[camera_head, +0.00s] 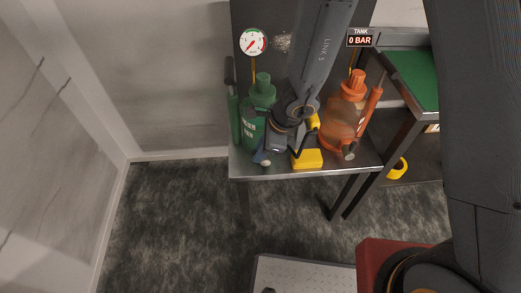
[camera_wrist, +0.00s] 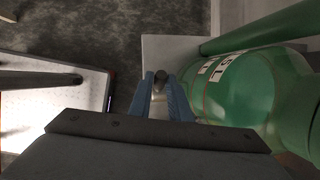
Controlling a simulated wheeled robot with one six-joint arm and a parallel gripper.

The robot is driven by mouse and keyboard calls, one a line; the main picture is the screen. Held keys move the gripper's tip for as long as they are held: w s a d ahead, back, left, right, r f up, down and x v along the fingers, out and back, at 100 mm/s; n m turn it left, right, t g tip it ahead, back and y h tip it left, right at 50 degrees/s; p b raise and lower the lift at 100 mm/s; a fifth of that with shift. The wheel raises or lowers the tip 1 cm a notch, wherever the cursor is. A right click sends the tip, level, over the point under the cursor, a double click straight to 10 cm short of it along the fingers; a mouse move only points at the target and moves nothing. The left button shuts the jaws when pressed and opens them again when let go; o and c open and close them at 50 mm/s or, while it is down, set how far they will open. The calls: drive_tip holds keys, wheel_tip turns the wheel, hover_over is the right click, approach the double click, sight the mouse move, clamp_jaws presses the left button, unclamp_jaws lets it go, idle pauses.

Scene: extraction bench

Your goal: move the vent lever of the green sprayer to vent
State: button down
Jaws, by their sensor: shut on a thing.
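The green sprayer (camera_head: 262,92) stands upright at the left end of the metal bench, partly behind my arm. Its green body (camera_wrist: 235,92) with a white label fills the right of the wrist view. My gripper (camera_head: 263,158) is low in front of the sprayer near the bench's front edge. In the wrist view my blue fingers (camera_wrist: 160,98) are shut on a small dark-tipped part, the vent lever (camera_wrist: 160,77), beside the sprayer body. The fingers hide most of the lever, and I cannot read its setting.
A round gauge (camera_head: 253,42) is above the green sprayer. An orange sprayer (camera_head: 343,118) stands to the right, with a yellow block-like object (camera_head: 307,159) between. The bench front edge (camera_head: 330,170) is close; floor (camera_head: 180,220) is clear at left.

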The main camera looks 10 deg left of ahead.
drive_tip(key=shift+s+a+h+p, duration=0.25)
drive_tip(key=shift+a+h+p, duration=0.15)
drive_tip(key=shift+h+p, duration=0.4)
drive_tip(key=h+p, duration=0.1)
drive_tip(key=p, duration=0.2)
drive_tip(key=shift+a+f, duration=0.15)
drive_tip(key=shift+a, duration=0.05)
drive_tip(key=p, duration=0.2)
drive_tip(key=shift+a+f+t+h+p, duration=0.1)
drive_tip(key=shift+a+t+h+p, duration=0.05)
drive_tip(key=shift+t+h+p, duration=0.2)
drive_tip(key=p, duration=0.4)
drive_tip(key=h+p, duration=0.1)
drive_tip(key=p, duration=0.2)
drive_tip(key=shift+w+a+p, duration=0.2)
drive_tip(key=shift+a+p, duration=0.15)
drive_tip(key=shift+a, duration=0.05)
drive_tip(key=shift+f+p, duration=0.2)
drive_tip(key=shift+p, duration=1.05)
drive_tip(key=shift+f+n+h, duration=0.1)
drive_tip(key=shift+n+h, duration=0.15)
drive_tip(key=shift+n, duration=0.05)
drive_tip(key=c, duration=1.6)
unclamp_jaws()
drive_tip(key=shift+s+d, duration=0.1)
drive_tip(key=shift+s, duration=0.05)
drive_tip(key=shift+c, duration=0.2)
